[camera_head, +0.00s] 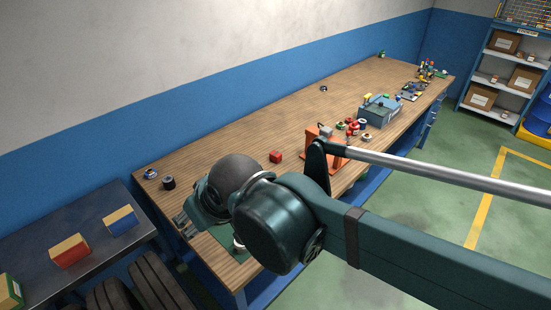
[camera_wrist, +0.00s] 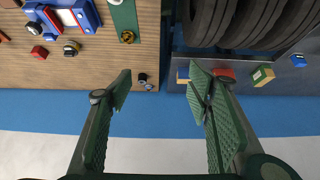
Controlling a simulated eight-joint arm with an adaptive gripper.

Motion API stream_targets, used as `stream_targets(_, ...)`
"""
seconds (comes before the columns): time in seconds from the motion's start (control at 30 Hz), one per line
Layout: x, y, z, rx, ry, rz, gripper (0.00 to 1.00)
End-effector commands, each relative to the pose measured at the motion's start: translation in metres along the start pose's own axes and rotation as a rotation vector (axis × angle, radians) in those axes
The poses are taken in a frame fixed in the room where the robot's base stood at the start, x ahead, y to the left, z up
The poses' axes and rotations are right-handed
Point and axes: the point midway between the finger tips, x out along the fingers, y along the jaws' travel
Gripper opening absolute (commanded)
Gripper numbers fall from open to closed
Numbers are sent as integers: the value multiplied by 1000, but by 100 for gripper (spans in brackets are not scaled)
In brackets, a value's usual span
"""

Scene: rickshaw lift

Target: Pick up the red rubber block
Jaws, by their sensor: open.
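A small plain red block (camera_head: 276,156) lies on the wooden bench in the head view, to the right of my wrist. A small red item at the left of the wrist view (camera_wrist: 39,52) looks like the same block. A larger red block with a tan top (camera_head: 69,250) sits on the dark metal bench at left. A red piece (camera_wrist: 225,73) behind my right finger in the wrist view looks like it. I cannot tell which is rubber. My gripper (camera_wrist: 160,80) is open and empty, apart from both, its fingers (camera_head: 185,222) partly hidden in the head view.
Blue (camera_head: 120,220) and green (camera_head: 10,292) tan-topped blocks flank the larger red one. Tires (camera_wrist: 235,20) stand beside the metal bench. A black roll (camera_head: 168,183) lies at the wooden bench's left end. An orange stand (camera_head: 325,150) and clutter lie farther right. The wall (camera_head: 90,160) runs behind.

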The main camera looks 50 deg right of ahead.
Motion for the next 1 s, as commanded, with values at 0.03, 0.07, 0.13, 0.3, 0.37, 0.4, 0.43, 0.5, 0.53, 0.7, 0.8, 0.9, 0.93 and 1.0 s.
stream_targets(0.03, 0, 1, -1, -4, -1, 2, 51)
stream_targets(0.07, 0, 2, -2, -8, -2, 3, 51)
stream_targets(0.13, 1, 4, -6, -20, -5, 7, 51)
stream_targets(0.3, 5, 14, -21, -78, -17, 24, 51)
stream_targets(0.37, 8, 19, -27, -106, -24, 32, 51)
stream_targets(0.4, 9, 23, -33, -128, -30, 39, 51)
stream_targets(0.43, 10, 26, -36, -145, -35, 43, 51)
stream_targets(0.5, 14, 34, -46, -186, -46, 54, 51)
stream_targets(0.53, 16, 37, -49, -203, -51, 58, 51)
stream_targets(0.7, 27, 57, -71, -302, -81, 80, 51)
stream_targets(0.8, 34, 70, -83, -360, -101, 93, 51)
stream_targets(0.9, 42, 83, -95, -418, -120, 103, 51)
stream_targets(0.93, 44, 87, -98, -434, -127, 106, 51)
stream_targets(1.0, 50, 96, -106, -474, -142, 111, 51)
